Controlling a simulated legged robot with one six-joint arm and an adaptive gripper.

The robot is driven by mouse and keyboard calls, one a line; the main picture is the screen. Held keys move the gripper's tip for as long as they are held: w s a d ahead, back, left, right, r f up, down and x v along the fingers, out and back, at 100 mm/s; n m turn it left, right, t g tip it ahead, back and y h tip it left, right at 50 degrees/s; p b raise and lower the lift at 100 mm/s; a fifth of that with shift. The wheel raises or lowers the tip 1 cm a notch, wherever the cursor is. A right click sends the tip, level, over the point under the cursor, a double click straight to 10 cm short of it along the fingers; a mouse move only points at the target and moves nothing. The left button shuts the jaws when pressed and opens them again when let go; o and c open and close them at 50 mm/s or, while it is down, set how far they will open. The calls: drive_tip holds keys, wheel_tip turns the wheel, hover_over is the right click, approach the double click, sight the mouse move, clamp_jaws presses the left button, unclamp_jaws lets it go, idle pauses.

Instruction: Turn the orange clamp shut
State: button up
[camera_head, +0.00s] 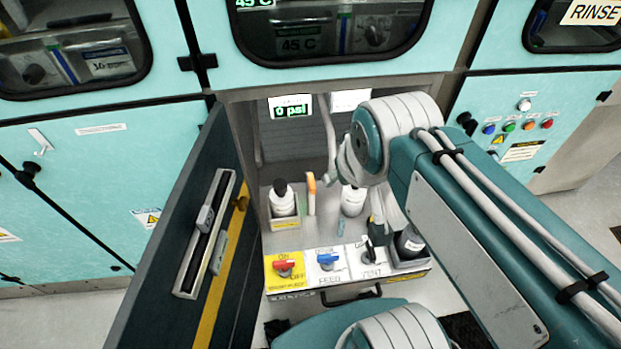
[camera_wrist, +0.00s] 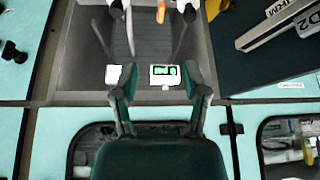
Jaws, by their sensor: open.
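The orange clamp (camera_head: 311,184) stands upright inside the open cabinet, left of centre, as a narrow orange piece above a pale base.
A dark door (camera_head: 228,255) stands open on the left. Bottles (camera_head: 283,200) (camera_head: 353,200) stand on both sides of the clamp. Red (camera_head: 284,266) and blue (camera_head: 328,261) valve handles sit on the front panel. A "0 psi" display (camera_head: 292,110) is at the back.

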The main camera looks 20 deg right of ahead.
drive_tip(key=w+f+g, duration=0.3)
drive_tip(key=w+f, duration=0.1)
drive_tip(key=w, duration=0.6)
drive_tip(key=m+g, duration=0.1)
drive_tip(key=g, duration=0.1)
approach(312, 180)
wheel_tip(312, 180, down, 10)
drive_tip(key=shift+w+a+f, duration=0.1)
drive_tip(key=shift+f, duration=0.05)
clamp_jaws()
